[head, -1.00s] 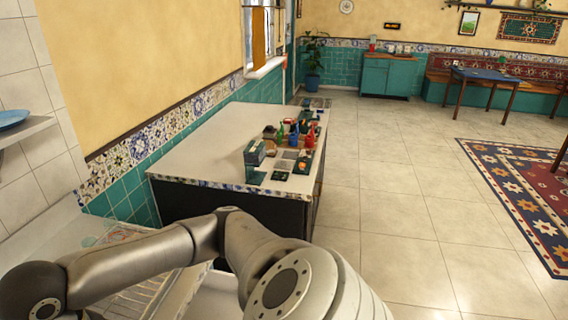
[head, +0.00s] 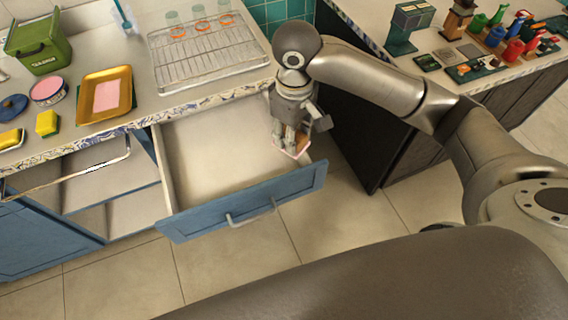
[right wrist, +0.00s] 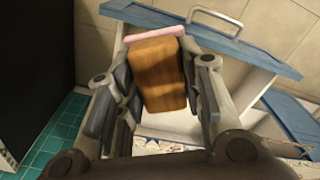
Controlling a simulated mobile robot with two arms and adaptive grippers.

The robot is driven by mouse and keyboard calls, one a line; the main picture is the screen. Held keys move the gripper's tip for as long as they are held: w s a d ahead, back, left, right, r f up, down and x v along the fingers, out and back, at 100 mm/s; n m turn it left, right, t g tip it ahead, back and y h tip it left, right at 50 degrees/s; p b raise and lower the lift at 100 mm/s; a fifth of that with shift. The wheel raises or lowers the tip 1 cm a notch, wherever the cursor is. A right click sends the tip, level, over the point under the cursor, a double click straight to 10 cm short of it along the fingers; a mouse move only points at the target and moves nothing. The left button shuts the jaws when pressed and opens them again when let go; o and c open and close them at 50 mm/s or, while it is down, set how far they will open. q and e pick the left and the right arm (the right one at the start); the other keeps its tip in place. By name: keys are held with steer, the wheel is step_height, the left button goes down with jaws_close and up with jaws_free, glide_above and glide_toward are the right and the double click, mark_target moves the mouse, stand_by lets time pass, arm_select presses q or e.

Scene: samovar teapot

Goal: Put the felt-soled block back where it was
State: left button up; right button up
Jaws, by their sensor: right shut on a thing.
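The felt-soled block (right wrist: 160,75) is a brown wooden block with a pink felt layer (right wrist: 153,34) at its far end in the right wrist view. My right gripper (head: 290,143) is shut on it, with fingers on both sides of the wood. In the head view only a small part of the block (head: 301,148) shows below the fingers, at the right side of an open drawer (head: 215,160). The drawer has a blue front and a pale, empty-looking inside. The block's height above the drawer is unclear. My left gripper is not in view.
Behind the drawer, the counter holds a wire rack (head: 210,52), a yellow tray (head: 105,95), a green box (head: 38,45), a round pink-topped tin (head: 47,91) and yellow sponges (head: 47,123). A second counter with bottles and blocks (head: 495,40) stands at the right.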

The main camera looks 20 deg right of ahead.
steer(key=w+a+f+n+b, duration=0.1)
steer(key=w+f+n+b, duration=0.15)
steer(key=f, duration=0.25)
steer(key=w+a+f+n+b, duration=0.1)
steer(key=w+f+n+b, duration=0.15)
steer(key=f+n, duration=0.2)
steer(key=n+b, duration=0.1)
steer(key=n, duration=0.4)
glide_above(275, 175)
step_height(275, 175, down, 7)
step_height(275, 175, down, 5)
steer(key=shift+f, duration=0.15)
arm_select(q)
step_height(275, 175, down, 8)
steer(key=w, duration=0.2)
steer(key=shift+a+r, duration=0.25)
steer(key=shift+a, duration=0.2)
arm_select(e)
steer(key=shift+f, duration=2.3)
steer(key=o, duration=0.9)
steer(key=shift+f, duration=0.15)
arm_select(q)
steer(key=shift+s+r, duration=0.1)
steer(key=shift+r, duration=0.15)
arm_select(e)
step_height(275, 175, up, 12)
steer(key=shift+r, duration=0.2)
